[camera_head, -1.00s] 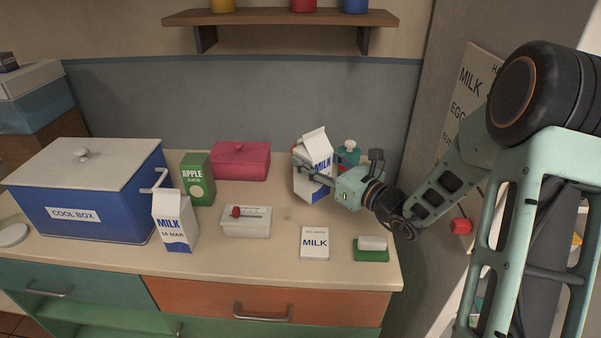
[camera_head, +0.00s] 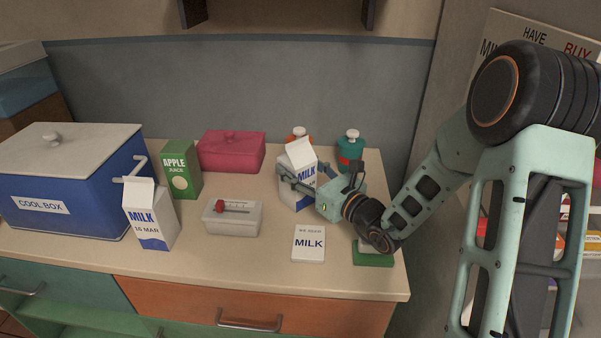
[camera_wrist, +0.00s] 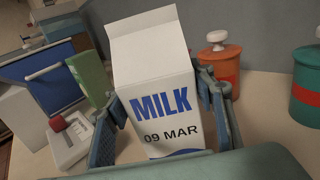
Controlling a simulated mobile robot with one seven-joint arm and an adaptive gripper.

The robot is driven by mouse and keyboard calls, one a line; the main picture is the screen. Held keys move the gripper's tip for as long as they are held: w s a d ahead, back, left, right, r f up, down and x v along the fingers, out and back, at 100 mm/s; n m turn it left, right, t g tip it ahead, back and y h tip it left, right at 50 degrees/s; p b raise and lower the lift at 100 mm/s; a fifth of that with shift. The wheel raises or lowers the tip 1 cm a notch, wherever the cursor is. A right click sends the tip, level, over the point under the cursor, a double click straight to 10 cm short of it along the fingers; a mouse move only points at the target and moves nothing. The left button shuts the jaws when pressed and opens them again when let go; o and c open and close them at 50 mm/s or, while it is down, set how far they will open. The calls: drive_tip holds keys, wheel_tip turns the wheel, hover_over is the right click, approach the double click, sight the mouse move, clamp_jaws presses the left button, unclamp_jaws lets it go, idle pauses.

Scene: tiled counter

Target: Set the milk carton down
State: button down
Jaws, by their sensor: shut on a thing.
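A white and blue milk carton (camera_head: 298,172) is upright in my gripper (camera_head: 302,186) toward the back right of the counter. In the wrist view this carton (camera_wrist: 160,85) reads "MILK 09 MAR" and stands between both fingers (camera_wrist: 165,112), which are shut on its sides. Its base is hidden in the wrist view; in the head view it is at or very near the counter, and I cannot tell whether it touches. A second milk carton (camera_head: 149,215), marked "16 MAR", stands by the cool box.
The blue cool box (camera_head: 75,205), green apple juice carton (camera_head: 181,168), pink box (camera_head: 231,152) and white box (camera_head: 231,220) stand left. A "MILK" card (camera_head: 308,243) and green sponge (camera_head: 373,257) lie in front. Orange (camera_wrist: 219,62) and teal (camera_wrist: 308,85) canisters stand behind. Counter between white box and card is clear.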

drive_tip(key=shift+f, duration=0.1)
drive_tip(key=shift+f, duration=0.2)
drive_tip(key=c, duration=0.9)
unclamp_jaws()
drive_tip(key=shift+r, duration=0.2)
